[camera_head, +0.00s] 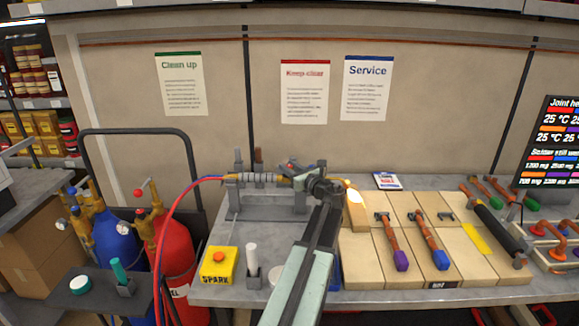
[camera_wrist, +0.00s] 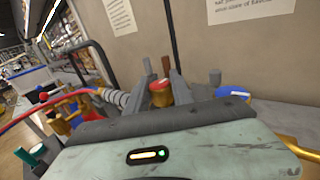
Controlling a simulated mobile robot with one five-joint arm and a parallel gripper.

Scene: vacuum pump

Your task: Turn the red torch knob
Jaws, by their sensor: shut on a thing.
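The torch (camera_head: 265,178) lies level in a grey holder on the bench, with a red hose and a blue hose at its left end. Its red knob (camera_head: 291,165) is small and partly hidden by my gripper in the head view. In the wrist view the red knob (camera_wrist: 160,87) tops a brass-coloured stem and sits between my two grey fingers. My gripper (camera_wrist: 163,80) is shut on the knob. My gripper (camera_head: 300,172) also shows over the torch in the head view. My gripper's body hides the torch's middle in the wrist view.
A yellow spark box (camera_head: 218,266) and a white stick (camera_head: 252,260) stand at the bench's front left. Red (camera_head: 174,255) and blue (camera_head: 118,250) gas cylinders stand left of the bench. Pale boards (camera_head: 375,265) with copper pipes lie to the right. A bright glow (camera_head: 355,196) shows beside my gripper.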

